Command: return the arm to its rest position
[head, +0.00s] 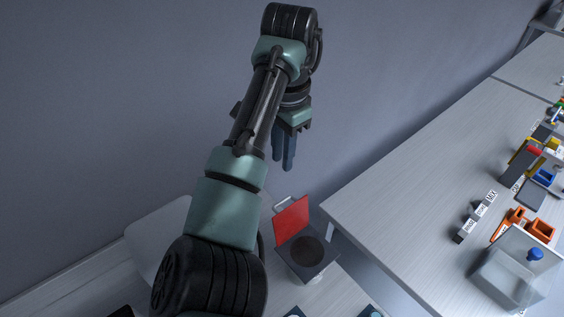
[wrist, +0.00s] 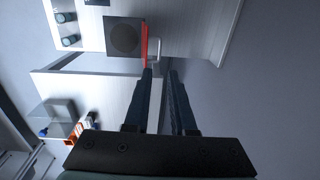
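My arm reaches up and away across the head view, and my gripper (head: 284,164) hangs at its end with the fingers pointing down. In the wrist view the two dark fingers (wrist: 160,73) stand apart with a gap between them, and nothing is held. The gripper is in the air, clear of the surfaces. Below it is a dark grey hopper (head: 321,262) with a round dark opening and a red lid (head: 291,220) standing raised. The hopper also shows at the top of the wrist view (wrist: 111,37), with the lid seen edge-on (wrist: 144,45).
A long light table (head: 400,190) stands at the right. It carries a clear box (head: 500,280), orange bins (head: 540,229), small labelled grey blocks (head: 468,228) and other coloured items. A bare wall (head: 420,60) is behind my arm. The air around the gripper looks free.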

